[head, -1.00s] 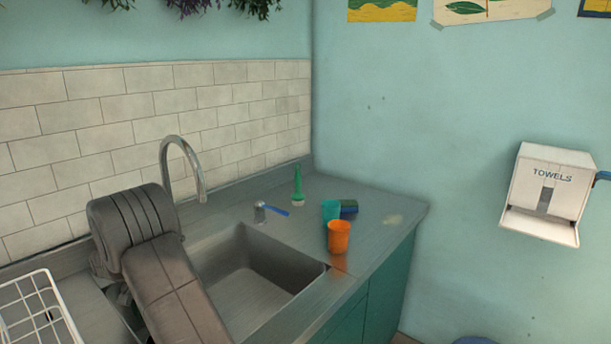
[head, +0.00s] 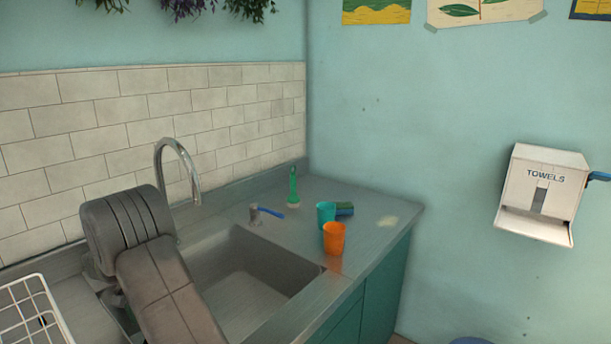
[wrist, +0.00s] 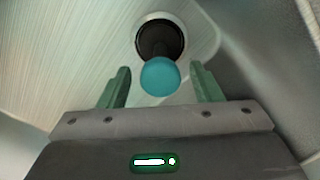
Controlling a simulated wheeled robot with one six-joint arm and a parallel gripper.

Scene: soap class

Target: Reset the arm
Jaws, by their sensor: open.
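My gripper (wrist: 160,70) shows in the wrist view with its two green fingers apart. A teal round knob (wrist: 160,78) lies between the fingertips in the picture, with gaps on both sides. I cannot tell how far the knob is from the fingers. In the head view my grey arm covers the left side of the sink, and my gripper is not visible there.
The sink (head: 235,285) has a curved tap (head: 178,145) and a blue lever (head: 270,212). A white wire rack (head: 30,310) is at left.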

